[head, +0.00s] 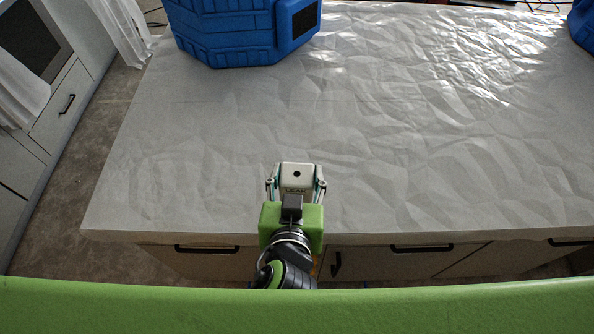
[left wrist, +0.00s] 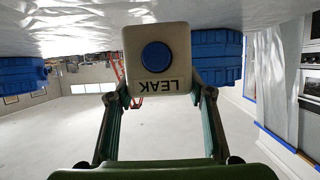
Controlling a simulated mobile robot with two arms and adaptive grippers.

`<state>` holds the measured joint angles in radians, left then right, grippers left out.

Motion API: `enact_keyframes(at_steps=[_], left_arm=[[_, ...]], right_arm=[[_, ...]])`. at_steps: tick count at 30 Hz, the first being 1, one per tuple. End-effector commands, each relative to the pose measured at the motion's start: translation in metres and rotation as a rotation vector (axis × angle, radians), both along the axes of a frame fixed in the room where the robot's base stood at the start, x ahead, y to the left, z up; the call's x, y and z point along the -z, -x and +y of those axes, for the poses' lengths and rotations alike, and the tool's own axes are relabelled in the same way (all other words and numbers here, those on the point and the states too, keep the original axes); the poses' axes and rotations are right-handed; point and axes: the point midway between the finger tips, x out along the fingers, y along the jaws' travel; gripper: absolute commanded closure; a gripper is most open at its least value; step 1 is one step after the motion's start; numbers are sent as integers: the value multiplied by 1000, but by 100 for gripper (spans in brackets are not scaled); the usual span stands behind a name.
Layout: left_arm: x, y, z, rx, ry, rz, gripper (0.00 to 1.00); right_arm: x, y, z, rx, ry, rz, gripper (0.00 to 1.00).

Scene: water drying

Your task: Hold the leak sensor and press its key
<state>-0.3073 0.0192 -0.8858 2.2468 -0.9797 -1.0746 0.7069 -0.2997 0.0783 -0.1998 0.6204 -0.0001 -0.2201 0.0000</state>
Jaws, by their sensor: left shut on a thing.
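The leak sensor (head: 297,177) is a small off-white box held near the front edge of the covered counter, in the middle of the head view. A small dark spot shows on its upper face, with the word LEAK below it. In the left wrist view the leak sensor (left wrist: 177,75) shows a round blue key (left wrist: 156,57) and the word LEAK upside down. My left gripper (head: 297,186) is shut on the sensor, one finger at each side; its fingers also show in the left wrist view (left wrist: 160,100). My right gripper is not in view.
The counter (head: 230,130) has a crinkled pale cover and is clear around the sensor. A blue ribbed container (head: 225,35) stands at the back left. Another blue object (head: 584,25) is cut off at the right edge. Drawers with dark handles line the counter's front.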

Motion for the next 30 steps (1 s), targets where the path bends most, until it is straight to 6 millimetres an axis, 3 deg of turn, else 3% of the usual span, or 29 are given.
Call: enact_keyframes(at_steps=[30], left_arm=[[48,-54,0,0,0,-1,80]], right_arm=[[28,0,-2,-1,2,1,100]])
